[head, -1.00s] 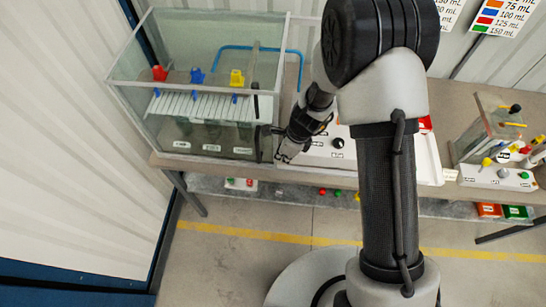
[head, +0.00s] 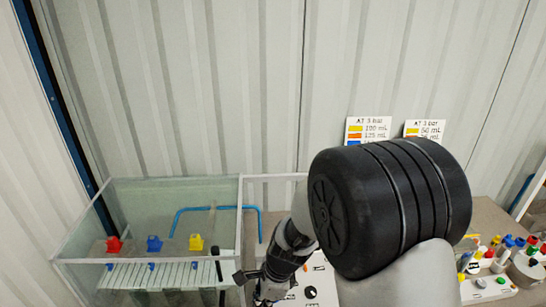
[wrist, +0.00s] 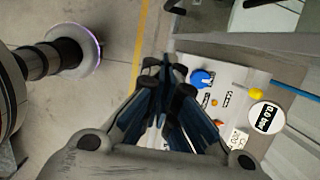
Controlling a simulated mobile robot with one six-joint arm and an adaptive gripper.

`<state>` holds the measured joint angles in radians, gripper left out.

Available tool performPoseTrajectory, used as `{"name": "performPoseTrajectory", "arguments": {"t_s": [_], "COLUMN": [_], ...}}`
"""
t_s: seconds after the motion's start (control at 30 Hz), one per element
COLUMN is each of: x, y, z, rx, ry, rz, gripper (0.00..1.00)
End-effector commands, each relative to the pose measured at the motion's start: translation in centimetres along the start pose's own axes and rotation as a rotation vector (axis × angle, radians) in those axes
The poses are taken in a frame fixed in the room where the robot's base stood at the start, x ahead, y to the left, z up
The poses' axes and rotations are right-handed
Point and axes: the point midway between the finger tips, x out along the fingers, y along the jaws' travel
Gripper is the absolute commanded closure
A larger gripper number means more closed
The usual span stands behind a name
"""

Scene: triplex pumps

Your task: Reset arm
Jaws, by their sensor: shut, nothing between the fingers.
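My arm (head: 390,205) fills the lower right middle of the head view. My gripper (head: 262,301) is at the bottom edge of that view, partly cut off, between the glass tank and the white control panel. In the wrist view my gripper (wrist: 172,78) points away from the camera with its fingers together and nothing between them. Below it in that view are the floor and the white panel (wrist: 225,92) with a blue knob (wrist: 201,78), a yellow knob (wrist: 256,95) and a round gauge (wrist: 266,116).
The glass tank (head: 75,250) with red (head: 114,245), blue (head: 154,244) and yellow (head: 196,242) valves stands left of my gripper. Coloured bottles and knobs (head: 500,250) stand at the right. Two label signs (head: 368,130) are on the wall behind. A yellow floor line (wrist: 140,45) shows.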

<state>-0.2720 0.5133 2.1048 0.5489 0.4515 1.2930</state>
Motion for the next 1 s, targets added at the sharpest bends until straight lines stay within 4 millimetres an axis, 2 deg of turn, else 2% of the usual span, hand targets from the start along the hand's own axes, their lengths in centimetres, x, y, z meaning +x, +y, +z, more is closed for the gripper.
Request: {"name": "performPoseTrajectory", "arguments": {"t_s": [0.17, 0.3, 0.43, 0.57, 0.7, 0.83, 1.0], "x": [-3.8, -6.5, -8.1, -8.6, -8.3, -7.9, -7.8], "y": [1.6, 4.4, 7.8, 11.8, 15.8, 18.3, 19.8], "z": [-2.2, -4.4, -6.8, -9.4, -12.1, -13.7, -14.7], "rx": [-0.345, -0.626, -0.876, -1.114, -1.326, -1.457, -1.529], "ry": [0.014, 0.066, 0.142, 0.242, 0.351, 0.428, 0.47], "rz": [-0.077, -0.121, -0.145, -0.147, -0.119, -0.085, -0.057], "gripper": [1.0, 1.0, 1.0, 1.0, 1.0, 1.0, 1.0]}}
